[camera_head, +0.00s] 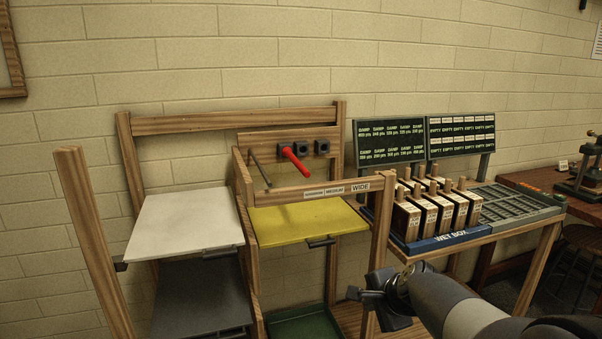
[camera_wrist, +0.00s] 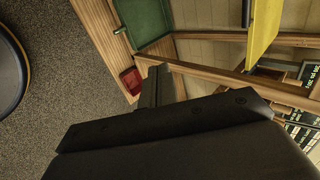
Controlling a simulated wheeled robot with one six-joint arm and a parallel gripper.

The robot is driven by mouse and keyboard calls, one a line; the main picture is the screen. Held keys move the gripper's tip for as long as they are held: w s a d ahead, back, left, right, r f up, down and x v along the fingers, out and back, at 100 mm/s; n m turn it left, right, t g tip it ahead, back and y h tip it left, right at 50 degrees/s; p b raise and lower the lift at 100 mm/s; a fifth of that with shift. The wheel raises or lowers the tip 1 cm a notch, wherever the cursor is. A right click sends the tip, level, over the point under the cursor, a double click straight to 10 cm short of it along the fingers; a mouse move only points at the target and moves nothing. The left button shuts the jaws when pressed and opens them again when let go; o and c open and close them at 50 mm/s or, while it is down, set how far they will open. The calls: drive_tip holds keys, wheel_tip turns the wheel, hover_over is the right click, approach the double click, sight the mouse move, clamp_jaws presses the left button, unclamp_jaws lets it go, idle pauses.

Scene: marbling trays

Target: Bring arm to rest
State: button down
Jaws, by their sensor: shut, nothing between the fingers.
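My gripper (camera_head: 362,296) is at the lower middle of the head view, at the end of my dark arm coming in from the lower right. It is shut with nothing in it. It hangs in front of the right front post of the wooden rack (camera_head: 380,230), below the wet box; whether it touches the post I cannot tell. In the wrist view my gripper (camera_wrist: 157,85) points toward a wooden base edge with a small red item (camera_wrist: 131,80) on it.
The rack holds a white tray (camera_head: 185,222), a grey tray (camera_head: 200,298), a yellow tray (camera_head: 300,222) and a green tray (camera_head: 300,326). A red handle (camera_head: 295,160) sticks out above. The blue wet box (camera_head: 440,238) holds several wooden blocks. Bare floor (camera_wrist: 60,60) lies left in the wrist view.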

drive_tip(key=s, duration=0.1)
drive_tip(key=s+d, duration=0.1)
drive_tip(key=s, duration=0.2)
drive_tip(key=shift+s+d+r+b, duration=0.2)
drive_tip(key=shift+d+r+b, duration=0.05)
drive_tip(key=shift+r+b, duration=0.05)
